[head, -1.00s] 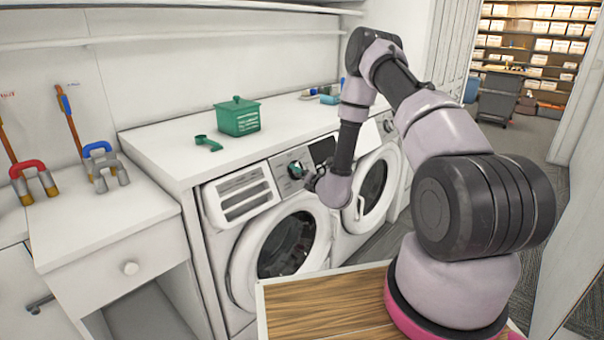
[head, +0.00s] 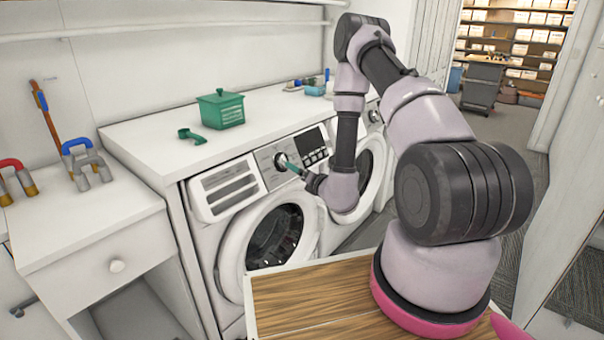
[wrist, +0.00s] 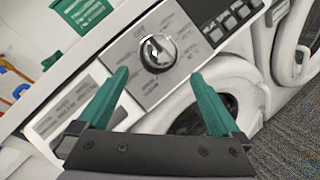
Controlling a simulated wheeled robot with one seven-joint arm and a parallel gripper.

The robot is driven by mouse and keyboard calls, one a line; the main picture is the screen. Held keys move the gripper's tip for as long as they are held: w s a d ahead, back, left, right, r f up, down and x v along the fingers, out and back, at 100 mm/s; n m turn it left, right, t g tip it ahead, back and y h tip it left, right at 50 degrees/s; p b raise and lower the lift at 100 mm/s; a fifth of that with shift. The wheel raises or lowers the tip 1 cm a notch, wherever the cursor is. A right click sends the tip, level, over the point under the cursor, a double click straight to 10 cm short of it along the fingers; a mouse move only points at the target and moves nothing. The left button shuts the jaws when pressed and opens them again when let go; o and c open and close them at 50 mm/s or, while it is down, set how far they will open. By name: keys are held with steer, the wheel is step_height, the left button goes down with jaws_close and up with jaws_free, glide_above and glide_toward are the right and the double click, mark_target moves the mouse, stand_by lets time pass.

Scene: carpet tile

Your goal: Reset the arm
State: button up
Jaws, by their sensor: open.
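My gripper (wrist: 160,75) is open and empty, with its two teal fingers apart in the wrist view. The round dial (wrist: 157,52) of the near washer lies ahead, between and beyond the fingertips; contact cannot be seen. In the head view, my gripper (head: 291,167) is in front of the washer's control panel (head: 255,178), close to the dial (head: 281,161). My arm is bent, with its elbow raised and its forearm hanging down towards the near washer (head: 270,240).
A green lidded box (head: 221,110) and a green scoop-like item (head: 191,136) sit on the white counter (head: 150,145). A second washer (head: 367,170) stands beside the near one. Horseshoe-shaped items (head: 85,165) stand at left. Open floor (head: 480,135) lies at right.

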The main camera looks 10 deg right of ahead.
steer(key=shift+s+d+r, duration=0.1)
steer(key=shift+s+d, duration=0.05)
steer(key=shift+s, duration=0.35)
